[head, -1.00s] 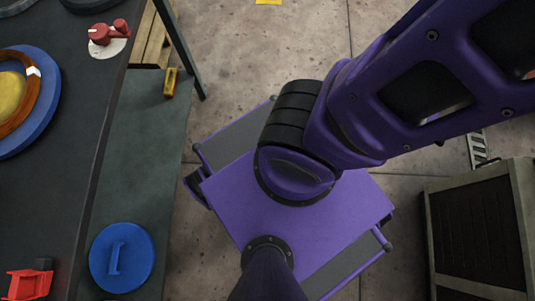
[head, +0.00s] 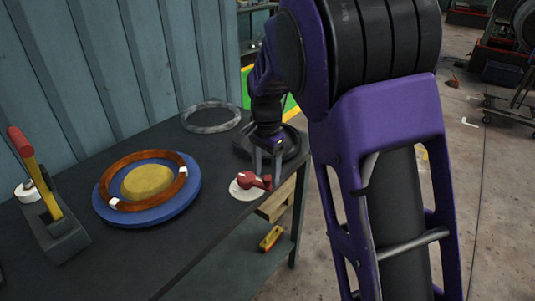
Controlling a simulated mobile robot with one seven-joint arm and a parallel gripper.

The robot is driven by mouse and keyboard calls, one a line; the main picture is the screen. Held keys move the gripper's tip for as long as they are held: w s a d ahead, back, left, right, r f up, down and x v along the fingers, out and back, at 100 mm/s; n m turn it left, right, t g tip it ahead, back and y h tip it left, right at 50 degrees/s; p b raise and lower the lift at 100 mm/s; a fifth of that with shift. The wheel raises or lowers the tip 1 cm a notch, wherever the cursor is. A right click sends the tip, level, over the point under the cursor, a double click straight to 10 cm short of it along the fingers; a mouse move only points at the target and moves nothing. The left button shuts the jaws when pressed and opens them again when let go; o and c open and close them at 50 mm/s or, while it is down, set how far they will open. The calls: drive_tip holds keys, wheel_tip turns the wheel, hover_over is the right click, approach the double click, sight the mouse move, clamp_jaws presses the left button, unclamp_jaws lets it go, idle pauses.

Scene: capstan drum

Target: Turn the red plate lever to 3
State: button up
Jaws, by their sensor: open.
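The red plate lever (head: 252,180) sits on a small round white plate (head: 241,192) near the right edge of the dark table. Its arm lies flat and points to the right in the head view. Marks on the plate are too small to read. My gripper (head: 267,177) points down over the lever, with its two grey fingers apart. The fingertips are close around or just behind the lever's right part. I cannot tell whether they touch it.
A dark round base (head: 290,146) is on the table close behind my gripper. A blue disc (head: 184,203) with a yellow centre and brown ring lies to the left. A grey ring (head: 190,128) lies farther back. A red-handled lever (head: 20,142) stands far left. The lower shelf holds a yellow object (head: 271,239).

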drive_tip(key=shift+w+a+f, duration=0.1)
drive_tip(key=shift+w+f, duration=0.1)
drive_tip(key=shift+f, duration=0.5)
drive_tip(key=shift+s, duration=0.2)
clamp_jaws()
idle(0.7)
unclamp_jaws()
